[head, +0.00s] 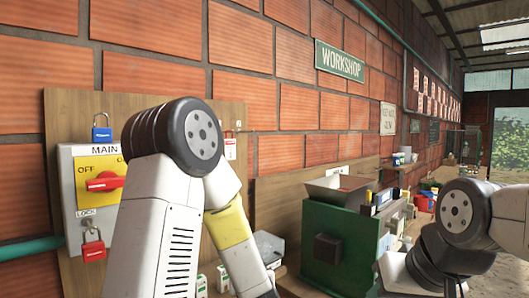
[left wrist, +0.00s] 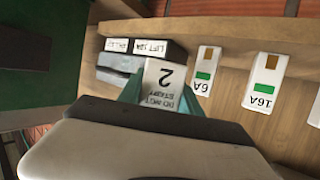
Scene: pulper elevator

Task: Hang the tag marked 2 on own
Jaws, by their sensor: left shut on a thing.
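A white tag marked 2 (left wrist: 165,76), with "DO NOT START" lettering, shows upside down in the left wrist view. My left gripper (left wrist: 162,97) is shut on it, with teal fingers on both sides. In the head view the left arm bends down past the board, and its gripper is out of sight below. A blue padlock (head: 102,132) hangs on the wooden board above the MAIN switch box (head: 72,195). A red padlock (head: 93,246) hangs at the box's LOCK point. The red switch handle (head: 104,182) lies roughly level. My right gripper is not in view.
White breaker-like blocks marked 6A (left wrist: 205,72) and 16A (left wrist: 264,82) stand on a wooden surface beside the tag. Dark labelled boxes (left wrist: 140,46) are behind it. A green machine (head: 340,245) stands right of the board. A red-and-white tag (head: 230,147) hangs on the board.

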